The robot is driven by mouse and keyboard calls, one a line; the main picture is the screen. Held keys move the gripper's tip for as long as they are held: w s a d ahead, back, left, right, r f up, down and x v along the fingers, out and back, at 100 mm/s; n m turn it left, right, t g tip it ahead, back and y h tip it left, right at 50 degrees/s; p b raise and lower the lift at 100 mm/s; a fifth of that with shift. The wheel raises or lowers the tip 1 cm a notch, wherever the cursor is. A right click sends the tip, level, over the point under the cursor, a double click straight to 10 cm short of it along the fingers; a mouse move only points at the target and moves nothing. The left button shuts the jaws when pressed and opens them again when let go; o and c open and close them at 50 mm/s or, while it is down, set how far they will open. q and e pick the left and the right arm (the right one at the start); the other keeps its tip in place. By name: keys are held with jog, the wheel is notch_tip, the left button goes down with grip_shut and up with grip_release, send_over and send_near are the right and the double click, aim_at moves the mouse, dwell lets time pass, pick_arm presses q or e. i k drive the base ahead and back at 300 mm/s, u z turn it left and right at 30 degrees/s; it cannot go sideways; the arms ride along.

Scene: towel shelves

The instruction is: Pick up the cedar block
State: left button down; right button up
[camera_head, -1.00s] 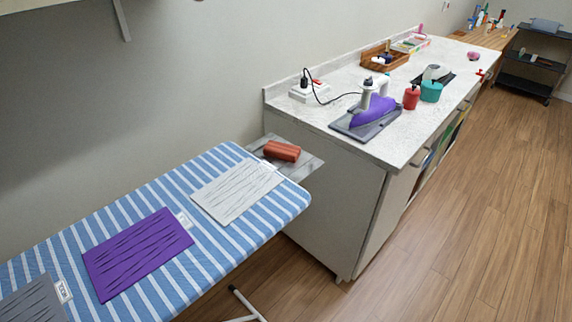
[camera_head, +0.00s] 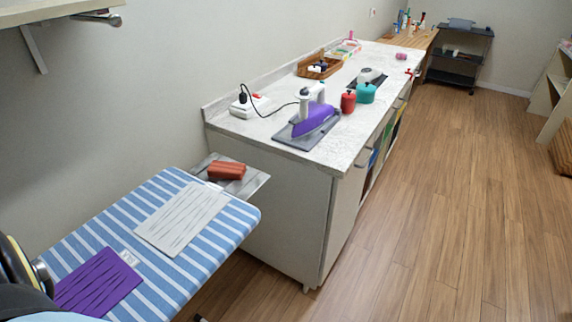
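A reddish-brown block (camera_head: 226,171), which looks like the cedar block, lies on a small grey platform (camera_head: 250,186) at the far end of the ironing board (camera_head: 236,214). The platform sits between the board and the side of the counter. Nothing touches the block from above. Part of my arm (camera_head: 22,268) shows at the lower left edge, over the near part of the board. Neither of my grippers is in view.
White (camera_head: 182,217) and purple (camera_head: 98,284) cloths lie flat on the board. The counter (camera_head: 270,128) carries a purple iron (camera_head: 316,117), a power strip (camera_head: 246,106), red and teal pots and a wooden tray (camera_head: 320,67). A wall shelf (camera_head: 50,10) overhangs the upper left. The wooden floor (camera_head: 460,200) at right is clear.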

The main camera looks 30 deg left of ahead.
aim_at(232, 170)
jog(key=z, duration=0.1)
jog(key=i, duration=1.85)
jog(key=u, duration=4.15)
